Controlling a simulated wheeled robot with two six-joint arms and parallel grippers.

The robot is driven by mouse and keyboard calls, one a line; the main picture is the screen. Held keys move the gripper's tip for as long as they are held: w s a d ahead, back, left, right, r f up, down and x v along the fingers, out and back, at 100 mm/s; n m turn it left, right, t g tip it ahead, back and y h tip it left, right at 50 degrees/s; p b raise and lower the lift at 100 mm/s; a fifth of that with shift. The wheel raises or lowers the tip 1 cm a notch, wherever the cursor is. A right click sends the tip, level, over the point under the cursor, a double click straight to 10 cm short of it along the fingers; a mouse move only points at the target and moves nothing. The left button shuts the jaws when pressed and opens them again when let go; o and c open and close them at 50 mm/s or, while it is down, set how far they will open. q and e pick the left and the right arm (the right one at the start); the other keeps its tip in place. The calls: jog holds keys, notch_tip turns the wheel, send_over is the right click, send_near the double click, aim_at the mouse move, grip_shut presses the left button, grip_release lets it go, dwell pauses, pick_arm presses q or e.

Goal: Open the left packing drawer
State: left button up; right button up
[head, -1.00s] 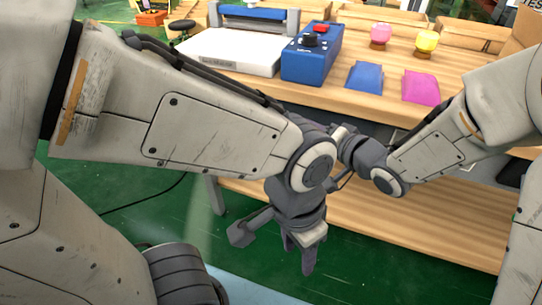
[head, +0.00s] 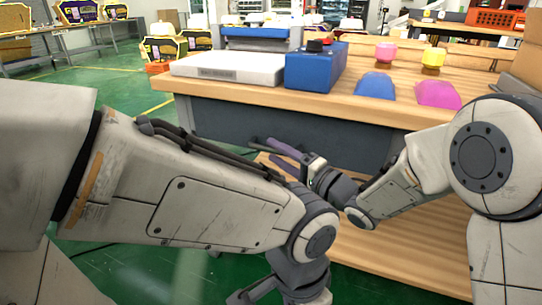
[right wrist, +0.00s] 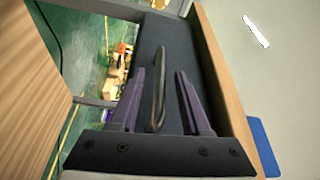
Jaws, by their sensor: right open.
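The dark grey drawer front (head: 225,119) sits under the wooden table top and looks shut; it also shows in the right wrist view (right wrist: 152,32). Its grey bar handle (right wrist: 160,85) shows in the right wrist view, between the two purple fingers. My right gripper (head: 268,146) is open at the drawer front, its fingers on either side of the handle in the right wrist view (right wrist: 160,74). I cannot tell whether they touch it. My left gripper (head: 285,292) hangs low at the bottom edge of the head view, partly cut off.
On the wooden table (head: 440,117) are a white box (head: 228,68), a blue machine (head: 312,68), blue and pink pouches (head: 375,86) and pink and yellow perfume bottles (head: 386,53). A lower wooden shelf (head: 400,255) lies beneath. Green floor (head: 130,112) is open at left.

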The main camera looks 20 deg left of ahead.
jog(key=shift+x, duration=1.25)
grip_shut()
dwell(0.5)
